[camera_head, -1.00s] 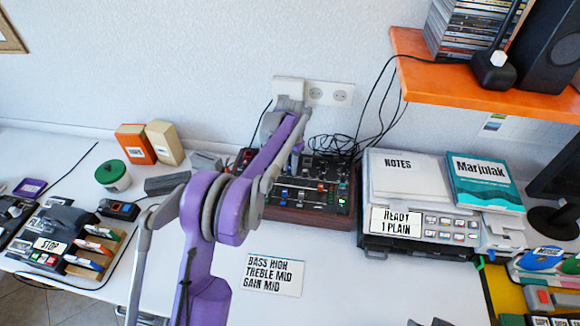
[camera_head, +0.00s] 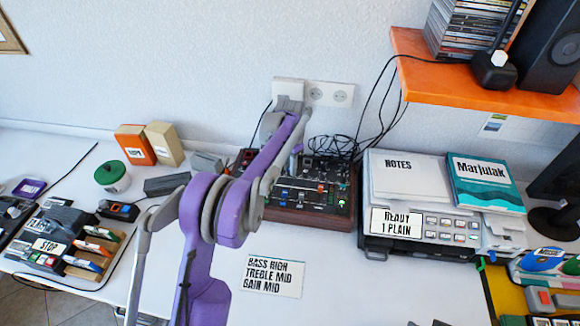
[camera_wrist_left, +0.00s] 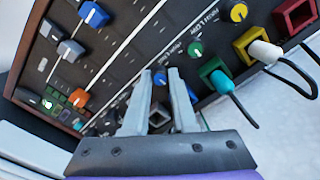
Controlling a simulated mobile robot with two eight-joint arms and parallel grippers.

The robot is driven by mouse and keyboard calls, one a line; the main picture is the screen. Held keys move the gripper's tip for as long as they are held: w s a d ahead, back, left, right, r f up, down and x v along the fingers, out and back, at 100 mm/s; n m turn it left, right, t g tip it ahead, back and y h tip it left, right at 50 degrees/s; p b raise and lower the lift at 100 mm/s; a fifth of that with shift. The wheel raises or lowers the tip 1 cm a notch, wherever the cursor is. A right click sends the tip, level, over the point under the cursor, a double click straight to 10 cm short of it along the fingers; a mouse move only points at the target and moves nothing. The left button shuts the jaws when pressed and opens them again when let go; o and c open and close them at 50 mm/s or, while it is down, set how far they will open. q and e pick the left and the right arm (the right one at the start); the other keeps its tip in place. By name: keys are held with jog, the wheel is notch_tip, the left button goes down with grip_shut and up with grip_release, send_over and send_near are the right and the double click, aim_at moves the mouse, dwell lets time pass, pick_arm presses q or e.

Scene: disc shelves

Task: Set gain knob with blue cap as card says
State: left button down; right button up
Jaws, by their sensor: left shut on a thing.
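The card (camera_head: 273,275) lies on the table in front of the mixer and reads BASS HIGH, TREBLE MID, GAIN MID. The mixer (camera_head: 310,215) is a dark panel with a brown-red casing, partly hidden by my left arm. In the wrist view, the knob with the blue cap (camera_wrist_left: 160,77) sits between the fingertips of my left gripper (camera_wrist_left: 162,82), which is shut on it. A green knob (camera_wrist_left: 195,48) and a yellow knob (camera_wrist_left: 238,12) stand in the same row. The blue knob's pointer is too small to read. My right gripper does not show.
Slider caps in blue (camera_wrist_left: 93,14), white (camera_wrist_left: 70,50) and orange (camera_wrist_left: 78,97) are on the mixer panel. Plugged cables, one with a teal plug (camera_wrist_left: 222,84), run close to the right finger. A printer (camera_head: 415,245) stands right of the mixer.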

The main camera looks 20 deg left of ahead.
pick_arm(q)
jog(key=c, duration=1)
grip_release()
notch_tip(320, 180, up, 11)
jog(key=shift+p, duration=0.3)
